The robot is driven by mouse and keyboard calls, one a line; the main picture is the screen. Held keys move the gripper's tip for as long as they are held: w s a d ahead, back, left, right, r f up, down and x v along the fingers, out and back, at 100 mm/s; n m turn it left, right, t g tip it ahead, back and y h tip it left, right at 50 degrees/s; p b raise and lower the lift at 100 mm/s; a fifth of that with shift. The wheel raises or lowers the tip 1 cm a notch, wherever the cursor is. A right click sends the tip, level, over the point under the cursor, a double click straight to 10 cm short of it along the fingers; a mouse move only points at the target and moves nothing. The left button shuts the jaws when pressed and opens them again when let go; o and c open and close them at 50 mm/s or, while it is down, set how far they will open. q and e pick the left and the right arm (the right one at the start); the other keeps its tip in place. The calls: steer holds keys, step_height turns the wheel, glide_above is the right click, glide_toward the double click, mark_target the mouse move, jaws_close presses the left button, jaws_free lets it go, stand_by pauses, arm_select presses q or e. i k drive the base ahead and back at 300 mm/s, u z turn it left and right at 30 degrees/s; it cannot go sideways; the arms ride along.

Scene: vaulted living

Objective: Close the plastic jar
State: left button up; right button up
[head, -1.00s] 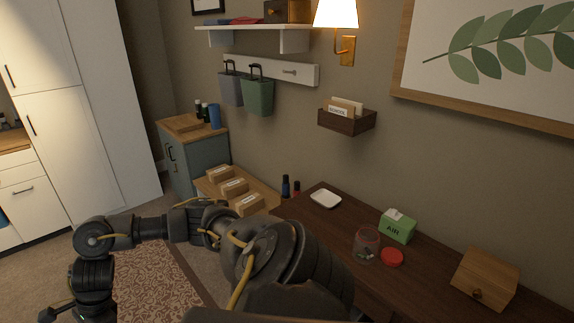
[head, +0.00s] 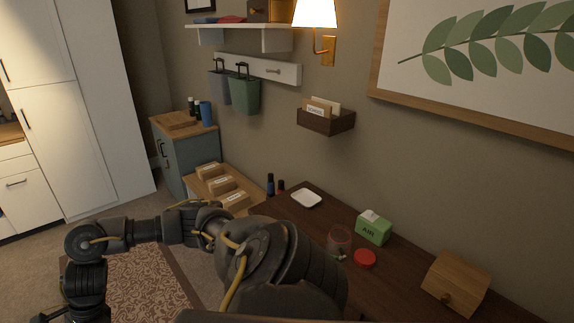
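A clear plastic jar (head: 339,241) stands open on the dark wooden desk, with small dark and light contents near its bottom. My arm partly hides its lower part. A round red lid (head: 365,257) lies on the desk just right of the jar, apart from its mouth. My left arm comes in from the left and fills the lower middle of the head view. Its gripper cannot be made out. My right gripper does not show.
On the desk (head: 400,282) are a green box (head: 373,228) behind the lid, a white dish (head: 306,198) at the far left, and a wooden box with a knob (head: 455,283) at right. A wall holder (head: 326,118) hangs above. Bare desk lies between lid and wooden box.

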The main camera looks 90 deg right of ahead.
mark_target(338, 244)
steer(key=k, duration=0.8)
steer(key=z, duration=2.15)
steer(key=i, duration=0.5)
steer(key=u, duration=0.05)
